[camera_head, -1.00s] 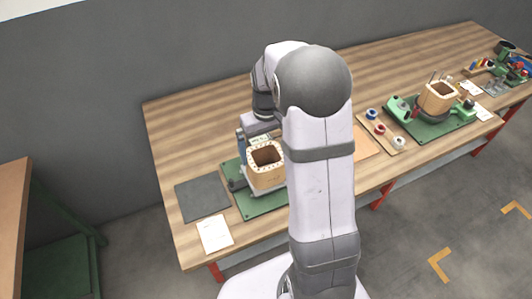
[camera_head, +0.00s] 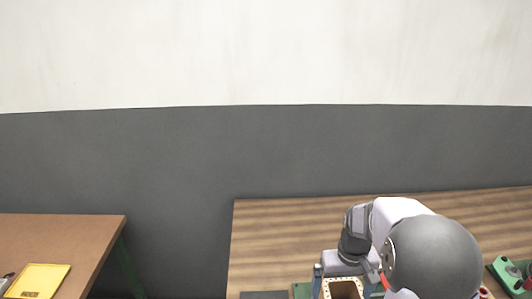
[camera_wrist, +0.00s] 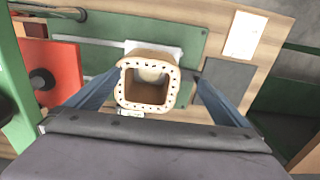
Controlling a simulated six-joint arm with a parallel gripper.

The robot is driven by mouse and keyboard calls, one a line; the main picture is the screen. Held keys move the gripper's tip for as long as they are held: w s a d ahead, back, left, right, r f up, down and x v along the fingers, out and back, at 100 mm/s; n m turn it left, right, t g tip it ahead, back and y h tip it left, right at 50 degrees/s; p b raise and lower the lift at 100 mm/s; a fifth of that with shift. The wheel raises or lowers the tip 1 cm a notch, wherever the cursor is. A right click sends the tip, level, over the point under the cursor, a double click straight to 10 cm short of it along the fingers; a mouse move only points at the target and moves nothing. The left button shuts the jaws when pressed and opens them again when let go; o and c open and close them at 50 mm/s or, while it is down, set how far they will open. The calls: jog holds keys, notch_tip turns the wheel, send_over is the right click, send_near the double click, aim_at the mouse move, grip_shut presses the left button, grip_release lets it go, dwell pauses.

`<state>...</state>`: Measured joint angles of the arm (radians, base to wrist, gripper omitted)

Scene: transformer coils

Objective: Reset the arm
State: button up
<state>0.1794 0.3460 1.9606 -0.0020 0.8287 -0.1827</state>
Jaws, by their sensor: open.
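My gripper (camera_wrist: 156,74) is open, its two blue fingers spread to either side of a tan, square-rimmed coil (camera_wrist: 121,91) in the wrist view. The coil stands upright with its hollow opening facing the camera. The fingers look apart from it, and I cannot tell how far they reach along its sides. In the head view my gripper (camera_head: 342,268) is over the wooden bench, with the coil (camera_head: 345,282) just below it and cut off by the bottom edge.
The coil's fixture is on a green board (camera_wrist: 193,35), beside a dark mat (camera_wrist: 232,78) and a white sheet (camera_wrist: 245,35). A red panel (camera_wrist: 55,72) is at left in the wrist view. In the head view, a brown table (camera_head: 90,235) holds a yellow tray (camera_head: 40,280).

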jog(key=s+a, duration=0.3)
jog(key=s, duration=0.5)
jog(key=s+a, duration=0.4)
jog(key=s, duration=0.4)
jog(key=shift+r, duration=0.2)
jog(key=shift+w, duration=0.1)
